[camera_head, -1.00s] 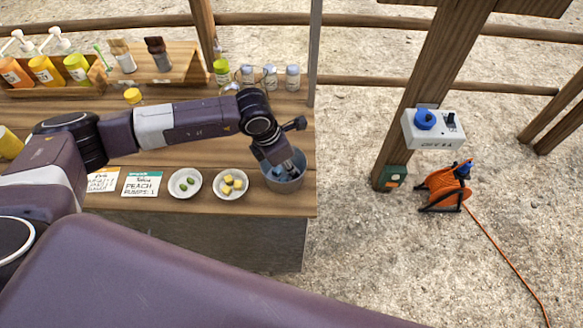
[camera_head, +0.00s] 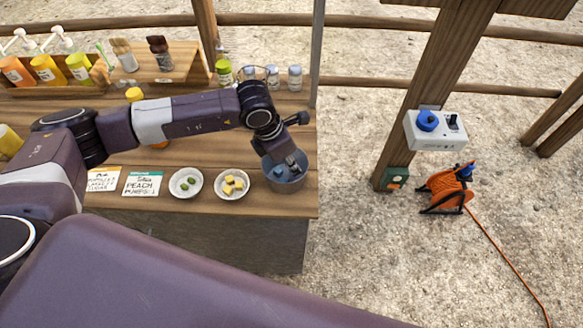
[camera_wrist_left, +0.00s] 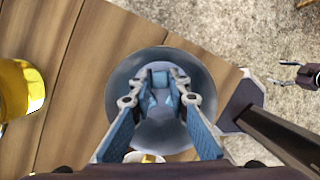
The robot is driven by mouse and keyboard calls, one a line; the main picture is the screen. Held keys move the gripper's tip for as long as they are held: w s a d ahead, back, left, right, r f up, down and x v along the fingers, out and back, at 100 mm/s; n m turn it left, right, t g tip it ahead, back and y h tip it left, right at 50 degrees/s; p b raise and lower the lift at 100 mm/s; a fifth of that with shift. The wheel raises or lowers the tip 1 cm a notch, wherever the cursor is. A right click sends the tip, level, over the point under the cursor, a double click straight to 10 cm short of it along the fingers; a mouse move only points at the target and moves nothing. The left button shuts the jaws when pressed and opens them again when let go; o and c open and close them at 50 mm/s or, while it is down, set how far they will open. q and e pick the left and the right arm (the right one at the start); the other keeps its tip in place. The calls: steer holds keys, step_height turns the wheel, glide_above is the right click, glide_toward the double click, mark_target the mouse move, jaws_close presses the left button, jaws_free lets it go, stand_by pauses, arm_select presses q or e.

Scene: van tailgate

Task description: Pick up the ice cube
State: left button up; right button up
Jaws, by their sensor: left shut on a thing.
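A grey metal bucket (camera_head: 287,184) stands at the right front corner of the wooden counter. It shows from above in the wrist view (camera_wrist_left: 170,132). My left gripper (camera_head: 289,167) reaches down into it from above. In the wrist view, the blue-padded fingers of my left gripper (camera_wrist_left: 161,90) close in on a pale blue ice cube (camera_wrist_left: 160,79) between the tips, inside the bucket rim. The cube is partly hidden by the fingers, and I cannot tell whether it is clear of the bucket floor.
A bowl of yellow cubes (camera_head: 231,185) and a bowl of green pieces (camera_head: 185,183) stand left of the bucket. A thin post (camera_head: 316,55) rises behind the bucket.

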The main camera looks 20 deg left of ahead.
arm_select(q)
step_height(320, 180, up, 18)
steer(key=b, duration=0.4)
